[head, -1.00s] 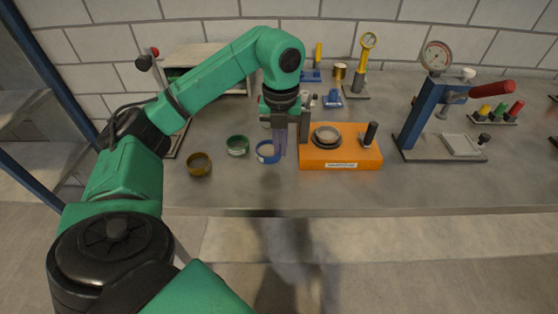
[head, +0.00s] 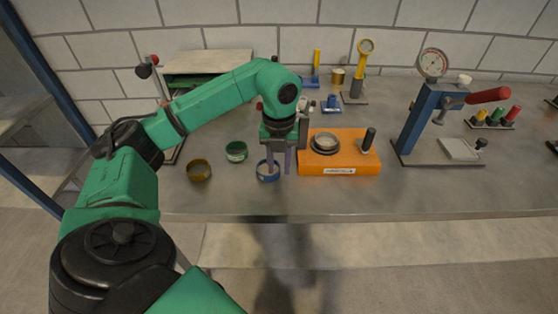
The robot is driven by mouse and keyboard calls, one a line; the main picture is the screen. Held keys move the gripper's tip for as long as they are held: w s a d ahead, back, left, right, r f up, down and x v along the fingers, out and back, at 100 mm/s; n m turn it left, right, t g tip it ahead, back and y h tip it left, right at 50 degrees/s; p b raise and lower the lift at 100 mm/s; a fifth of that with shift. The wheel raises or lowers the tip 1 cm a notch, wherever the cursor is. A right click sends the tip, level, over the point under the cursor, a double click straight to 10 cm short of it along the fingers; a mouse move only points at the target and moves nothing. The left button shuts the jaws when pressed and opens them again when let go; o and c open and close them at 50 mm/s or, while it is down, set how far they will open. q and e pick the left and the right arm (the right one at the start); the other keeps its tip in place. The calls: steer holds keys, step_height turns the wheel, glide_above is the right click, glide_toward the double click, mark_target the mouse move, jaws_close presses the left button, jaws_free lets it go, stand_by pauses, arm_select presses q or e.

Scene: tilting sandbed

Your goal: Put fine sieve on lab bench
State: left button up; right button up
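A blue ring-shaped sieve (head: 267,177) sits on the lab bench (head: 240,204) near its front edge, left of the orange block. My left gripper (head: 279,168) points down over its right side. The two fingers are spread, one over or inside the ring and one just outside its right wall. They look apart from the wall, and I see nothing clamped. A green ring (head: 236,157) and a brown-yellow ring (head: 199,176) stand to the left. I cannot tell by mesh which ring is fine. My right gripper is out of view.
The orange block (head: 355,165) holds a grey round dish (head: 325,141) and a black handle (head: 368,139), close right of my gripper. A blue press (head: 416,122) with a red lever stands further right. A shelf (head: 205,63) is at the back left.

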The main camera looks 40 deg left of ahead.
arm_select(q)
step_height(320, 180, up, 6)
steer(key=shift+w+f, duration=0.1)
steer(key=shift+f, duration=0.05)
step_height(320, 180, up, 7)
steer(key=p, duration=0.2)
steer(key=shift+f+p, duration=0.2)
steer(key=shift+p, duration=0.2)
